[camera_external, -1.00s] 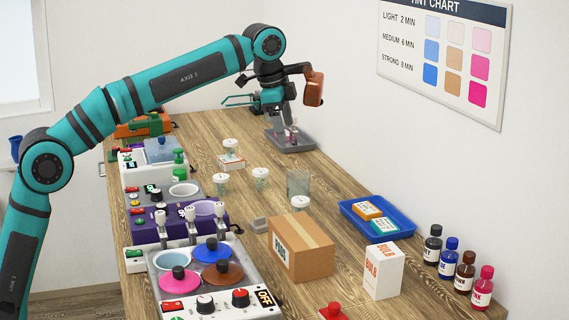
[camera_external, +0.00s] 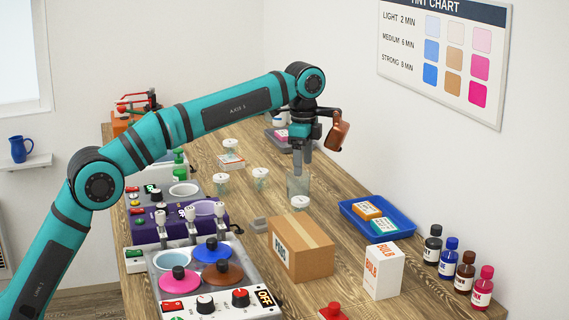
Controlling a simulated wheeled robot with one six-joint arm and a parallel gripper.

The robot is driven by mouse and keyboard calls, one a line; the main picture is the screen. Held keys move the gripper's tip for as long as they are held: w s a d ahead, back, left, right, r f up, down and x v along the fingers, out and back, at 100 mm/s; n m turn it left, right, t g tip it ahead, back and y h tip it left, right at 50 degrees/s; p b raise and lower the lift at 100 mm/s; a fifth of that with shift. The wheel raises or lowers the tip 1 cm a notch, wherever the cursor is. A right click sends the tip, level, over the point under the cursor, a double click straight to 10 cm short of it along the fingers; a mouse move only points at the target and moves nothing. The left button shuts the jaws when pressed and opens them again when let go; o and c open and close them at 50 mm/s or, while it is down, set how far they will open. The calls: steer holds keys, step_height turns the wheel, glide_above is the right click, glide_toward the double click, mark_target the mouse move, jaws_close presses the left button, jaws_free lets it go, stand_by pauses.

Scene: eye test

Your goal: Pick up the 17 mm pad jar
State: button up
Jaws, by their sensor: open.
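Several small clear jars with white lids stand mid-table; their size marks are too small to read, so I cannot tell which is the 17 mm pad jar. One is at the back (camera_external: 231,146), one at left (camera_external: 222,182), one in the middle (camera_external: 260,179), and one at front right (camera_external: 300,204), partly behind the cardboard box.
A cardboard box (camera_external: 315,255), a white bulb box (camera_external: 384,270) and a blue tray (camera_external: 351,213) with two packs stand in front. Ink bottles (camera_external: 465,271) line the right edge. Machines with knobs and cups (camera_external: 190,215) fill the left side.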

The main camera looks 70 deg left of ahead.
mark_target(300, 199)
step_height(300, 199, down, 8)
steer(key=shift+r, duration=0.1)
steer(key=shift+s+a+f, duration=0.1)
steer(key=shift+f, duration=1.2)
steer(key=shift+s+a+f, duration=0.1)
steer(key=shift+f, duration=1.2)
steer(key=c, duration=1.1)
